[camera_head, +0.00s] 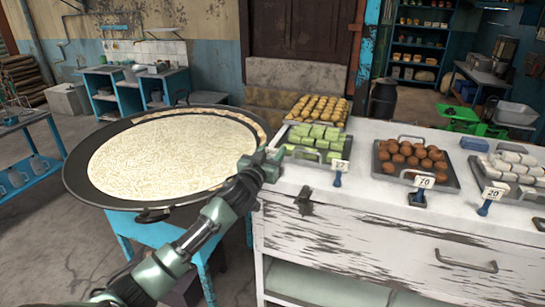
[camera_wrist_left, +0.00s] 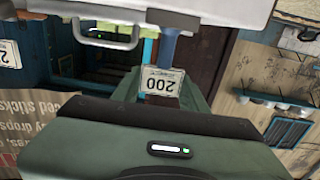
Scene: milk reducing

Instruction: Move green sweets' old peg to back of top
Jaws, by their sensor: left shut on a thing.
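My left gripper (camera_head: 264,160) is at the counter's left edge, just left of the green sweets (camera_head: 317,138) in their tray. In the left wrist view, it is shut on a blue peg (camera_wrist_left: 169,45) with a white tag (camera_wrist_left: 160,86) that reads 200 upside down. I cannot make out this held peg in the head view. Another blue peg (camera_head: 337,181) with a tag stands in front of the green sweets' tray. The white counter top (camera_head: 272,187) carries the trays. My right gripper is not in view.
A tray of brown balls (camera_head: 411,154) and a tray of white rolls (camera_head: 514,165) stand to the right, with tagged pegs in front. Yellow sweets (camera_head: 318,109) are behind the green ones. A large round pan (camera_head: 105,208) is left of the counter.

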